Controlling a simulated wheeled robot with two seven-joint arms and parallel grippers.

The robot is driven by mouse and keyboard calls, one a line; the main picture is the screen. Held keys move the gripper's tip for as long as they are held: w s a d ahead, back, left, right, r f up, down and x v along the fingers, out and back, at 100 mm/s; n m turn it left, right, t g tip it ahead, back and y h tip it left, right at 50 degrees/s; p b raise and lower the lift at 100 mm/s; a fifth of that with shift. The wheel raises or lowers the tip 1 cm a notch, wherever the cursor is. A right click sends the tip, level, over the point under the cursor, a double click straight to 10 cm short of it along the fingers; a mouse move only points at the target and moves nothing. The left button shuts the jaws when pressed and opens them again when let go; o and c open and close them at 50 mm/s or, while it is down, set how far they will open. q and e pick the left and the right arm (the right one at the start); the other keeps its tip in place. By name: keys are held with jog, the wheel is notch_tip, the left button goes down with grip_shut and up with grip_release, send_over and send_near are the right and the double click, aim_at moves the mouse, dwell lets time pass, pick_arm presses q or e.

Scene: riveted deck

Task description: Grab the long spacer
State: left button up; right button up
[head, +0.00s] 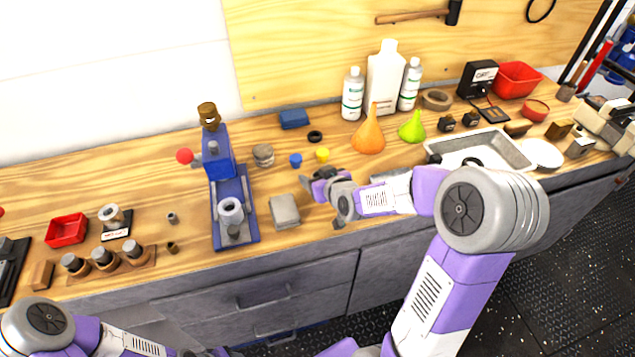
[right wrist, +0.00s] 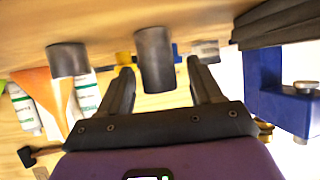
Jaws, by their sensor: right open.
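In the right wrist view, which is upside down, a long grey cylinder, the long spacer (right wrist: 155,60), stands on the wooden bench. A shorter grey cylinder (right wrist: 68,60) of similar width stands to its left. My right gripper (right wrist: 160,68) is open, with the long spacer showing between its fingertips and a gap on each side. I cannot tell how deep it is between the fingers. In the head view my right gripper (head: 308,186) is low over the bench, and its wrist and fingers largely hide the spacers. My left arm is at the bottom left; its gripper end is too cut off to read.
A grey block (head: 285,211) and a blue press (head: 234,200) are left of the right gripper. Small blue (head: 295,160) and yellow (head: 322,155) pieces stand behind it. An orange funnel (head: 368,135) and white bottles (head: 385,80) are farther back right.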

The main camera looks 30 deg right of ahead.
grip_shut()
